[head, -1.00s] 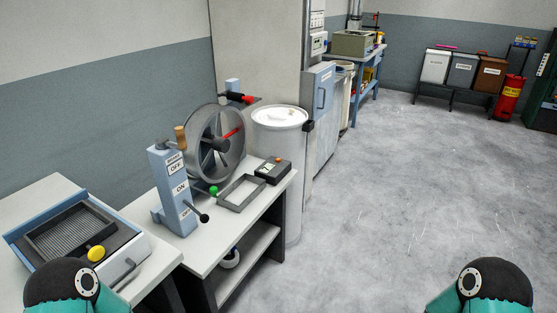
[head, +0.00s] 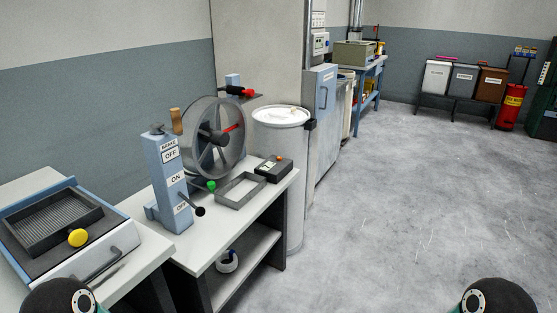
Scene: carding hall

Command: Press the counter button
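A small dark counter box (head: 270,172) with a pale display stands on the white bench, at its far right corner beside a drum wheel. A small orange-red button (head: 278,158) shows on its top; whether it is pressed is too small to tell. Neither gripper is in the head view. Only dark rounded parts of my two arms show at the bottom left and bottom right edges, well apart from the counter.
A grey frame (head: 241,190) lies just in front of the counter. A drum wheel (head: 215,138) and a blue lever post (head: 168,185) stand left of it. A white barrel (head: 282,135) stands behind the bench. The floor (head: 410,200) to the right is clear.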

